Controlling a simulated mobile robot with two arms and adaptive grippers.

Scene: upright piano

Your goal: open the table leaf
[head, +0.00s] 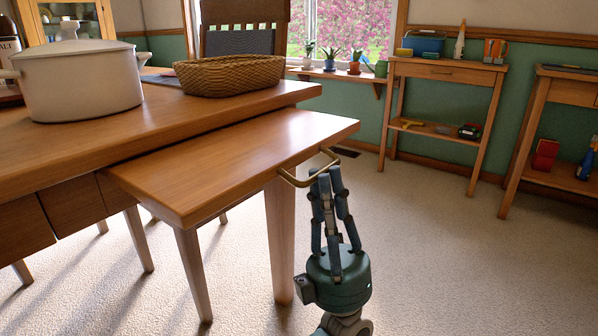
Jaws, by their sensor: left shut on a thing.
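The table leaf (235,160) is a flat wooden board that sticks out from under the main tabletop (60,155) toward the right. A brass-coloured bar handle (289,179) is fixed at the leaf's right end. My left gripper (326,176) comes up from below, its fingers shut on the handle near the handle's right part. The fingers hide a little of the handle. The inner part of the leaf is hidden under the tabletop. My right gripper is not in view.
A white pot (80,85) and a wicker basket (229,76) stand on the main tabletop. A chair (240,30) is behind the table. A side table (447,72) and another one (572,90) stand by the green wall. The carpet (450,250) at the right is clear.

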